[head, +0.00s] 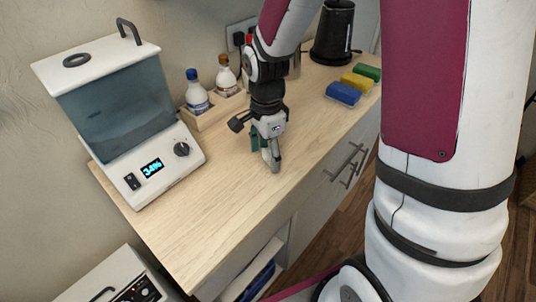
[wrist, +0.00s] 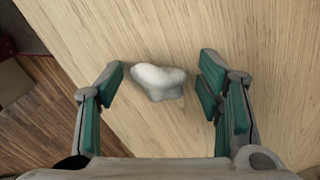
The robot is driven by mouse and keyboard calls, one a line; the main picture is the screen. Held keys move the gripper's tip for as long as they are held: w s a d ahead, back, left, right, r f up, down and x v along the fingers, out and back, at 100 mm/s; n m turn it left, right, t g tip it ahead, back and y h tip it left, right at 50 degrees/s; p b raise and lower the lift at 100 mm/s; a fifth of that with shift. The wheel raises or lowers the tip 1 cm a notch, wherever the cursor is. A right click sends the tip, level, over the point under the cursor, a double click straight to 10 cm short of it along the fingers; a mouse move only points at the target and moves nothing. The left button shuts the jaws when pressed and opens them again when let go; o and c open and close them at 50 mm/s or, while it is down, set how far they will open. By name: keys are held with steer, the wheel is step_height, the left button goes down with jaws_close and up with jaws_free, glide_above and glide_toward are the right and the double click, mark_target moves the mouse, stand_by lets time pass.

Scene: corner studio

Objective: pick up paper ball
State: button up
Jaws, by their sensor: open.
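The paper ball (wrist: 160,82) is a small crumpled white lump on the light wooden counter, seen in the wrist view. In the head view only a pale bit of it (head: 266,156) shows beside my fingers; the rest is hidden. My gripper (wrist: 162,88) points down at the counter with its green-padded fingers apart. The ball lies between the fingertips, with a gap on each side. In the head view my gripper (head: 265,160) is low over the middle of the counter (head: 205,220).
A white machine with a tinted cover (head: 120,115) stands left. Two bottles (head: 197,92) in a wooden tray (head: 213,110) stand behind my gripper. Blue (head: 343,94), yellow (head: 357,82) and green (head: 367,72) blocks and a black kettle (head: 333,35) are farther back. The front of the counter is clear.

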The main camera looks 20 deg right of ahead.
mark_target(267, 150)
steer(key=c, duration=0.8)
steer(key=shift+o, duration=0.2)
steer(key=shift+r, duration=0.45)
steer(key=r, duration=0.3)
steer(key=shift+s, duration=0.2)
steer(key=s+r+p, duration=0.1)
steer(key=s+p, duration=1.2)
steer(key=s, duration=0.2)
steer(key=shift+s+p, duration=0.35)
steer(key=shift+p, duration=0.05)
